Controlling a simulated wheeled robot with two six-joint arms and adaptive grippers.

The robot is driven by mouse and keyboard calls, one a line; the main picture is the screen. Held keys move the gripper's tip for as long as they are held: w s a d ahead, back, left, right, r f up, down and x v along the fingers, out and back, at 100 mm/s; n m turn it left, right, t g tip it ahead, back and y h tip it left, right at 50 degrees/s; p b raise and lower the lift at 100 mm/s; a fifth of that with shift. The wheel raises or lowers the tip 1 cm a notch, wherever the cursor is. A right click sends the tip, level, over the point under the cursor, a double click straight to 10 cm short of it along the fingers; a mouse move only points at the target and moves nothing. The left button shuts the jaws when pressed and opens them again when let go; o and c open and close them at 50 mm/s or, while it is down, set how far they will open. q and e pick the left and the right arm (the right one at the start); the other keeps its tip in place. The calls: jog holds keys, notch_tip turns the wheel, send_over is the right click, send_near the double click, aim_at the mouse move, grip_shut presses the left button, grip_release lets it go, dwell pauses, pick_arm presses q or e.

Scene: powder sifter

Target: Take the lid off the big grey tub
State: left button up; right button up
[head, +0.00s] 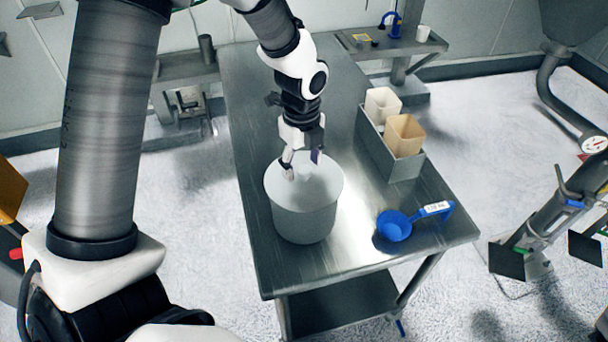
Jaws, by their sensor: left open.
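The big grey tub (304,222) stands upright near the middle of the steel table. Its round, pale top (322,184) looks like a flat lid resting on it; tub and lid are nearly the same colour, so the seam is hard to make out. My left gripper (303,165) reaches down from above, its fingers spread over the far half of the top. The fingertips are at or just above the top; I cannot tell if they touch it. I see nothing clearly held between them. My right gripper is not in view.
A blue scoop (394,226) lies right of the tub on the steel table (272,272). A grey metal bin (388,155) holding a cream container (382,104) and a tan container (405,135) stands behind it. The table's near left corner is clear.

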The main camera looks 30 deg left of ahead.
aim_at(304, 170)
pick_arm(q)
jog(key=f, duration=0.1)
jog(key=w+f, duration=0.1)
jog(key=f, duration=0.1)
jog(key=shift+w+f, duration=0.15)
jog(key=shift+f, duration=0.1)
jog(key=shift+s+r, duration=0.2)
jog(key=shift+s, duration=0.05)
jog(key=shift+c, duration=1.4)
jog(key=shift+s, duration=0.15)
jog(key=c, duration=0.6)
jog(key=shift+d, duration=0.1)
grip_shut()
